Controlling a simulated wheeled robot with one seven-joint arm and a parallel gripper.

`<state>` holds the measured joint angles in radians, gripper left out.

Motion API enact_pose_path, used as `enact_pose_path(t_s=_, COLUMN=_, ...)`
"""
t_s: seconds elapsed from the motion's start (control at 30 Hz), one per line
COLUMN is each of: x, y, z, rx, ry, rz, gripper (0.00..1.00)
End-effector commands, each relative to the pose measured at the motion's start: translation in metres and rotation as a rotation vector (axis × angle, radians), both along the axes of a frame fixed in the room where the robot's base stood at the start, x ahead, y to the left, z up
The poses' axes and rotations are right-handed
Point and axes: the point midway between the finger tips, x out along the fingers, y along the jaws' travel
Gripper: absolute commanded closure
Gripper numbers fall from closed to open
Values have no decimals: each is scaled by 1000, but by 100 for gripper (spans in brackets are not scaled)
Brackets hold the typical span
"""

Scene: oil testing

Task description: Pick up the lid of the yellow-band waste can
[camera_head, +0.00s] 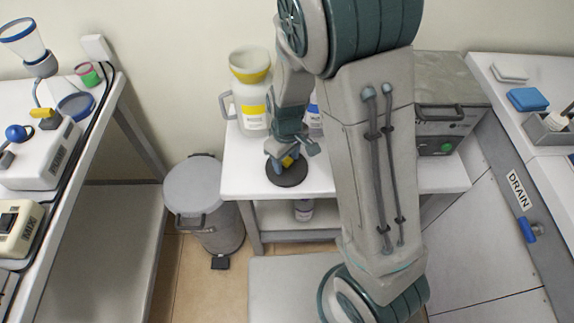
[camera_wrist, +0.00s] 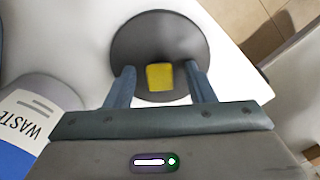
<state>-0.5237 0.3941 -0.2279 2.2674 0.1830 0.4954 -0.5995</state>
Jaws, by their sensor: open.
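The lid is a round black disc (camera_head: 287,178) with a yellow knob (camera_wrist: 159,77), lying flat on the white table near its front left edge. It also shows in the wrist view (camera_wrist: 158,35). My gripper (camera_wrist: 159,70) is open above the lid, with one blue-grey finger on each side of the knob and a visible gap to it. In the head view my gripper (camera_head: 287,158) partly covers the lid. The yellow-band waste can (camera_head: 254,110) is a white jug behind it at the back left, with a yellow funnel (camera_head: 250,65) in its top.
A blue-labelled waste can (camera_wrist: 30,115) stands close to my gripper; in the head view my arm mostly hides it. A grey metal box (camera_head: 448,85) stands at the table's right. A grey pedal bin (camera_head: 198,185) is on the floor to the left.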

Motion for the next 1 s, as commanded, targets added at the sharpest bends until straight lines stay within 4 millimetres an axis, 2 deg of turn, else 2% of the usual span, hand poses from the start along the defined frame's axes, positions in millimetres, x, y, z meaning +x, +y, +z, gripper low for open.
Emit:
enact_pose_path(t_s=0.1, x=0, y=0, z=0, rx=0, ry=0, rz=0, gripper=51)
enact_pose_path(t_s=0.13, x=0, y=0, z=0, rx=0, ry=0, rz=0, gripper=54)
enact_pose_path(t_s=0.3, x=0, y=0, z=0, rx=0, ry=0, rz=0, gripper=99)
enact_pose_path(t_s=0.6, x=0, y=0, z=1, rx=0, ry=0, rz=0, gripper=99)
enact_pose_path(t_s=0.77, x=0, y=0, z=9, rx=1, ry=0, rz=-1, gripper=99)
enact_pose_path(t_s=0.87, x=0, y=0, z=21, rx=1, ry=-3, rz=1, gripper=99)
enact_pose_path(t_s=1.0, x=-1, y=-3, z=47, rx=2, ry=-4, rz=-2, gripper=99)
